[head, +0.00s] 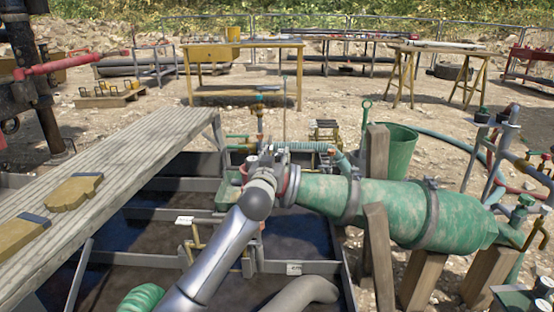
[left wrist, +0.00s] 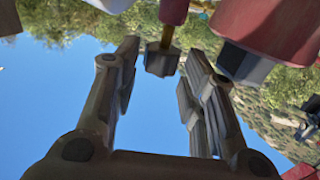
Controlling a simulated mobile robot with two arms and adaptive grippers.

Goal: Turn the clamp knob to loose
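A red part (left wrist: 174,11) sits at the stem's other end. In the head view my gripper and wrist hide the knob. My right gripper is not in view.
A larger red part (left wrist: 258,25) with a dark nut is close to the right finger. Wooden posts (head: 377,255) flank the cylinder. A plank walkway (head: 110,165) with yellow gloves (head: 74,190) lies left over the dark mud tank. A green bucket (head: 400,150) stands behind.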

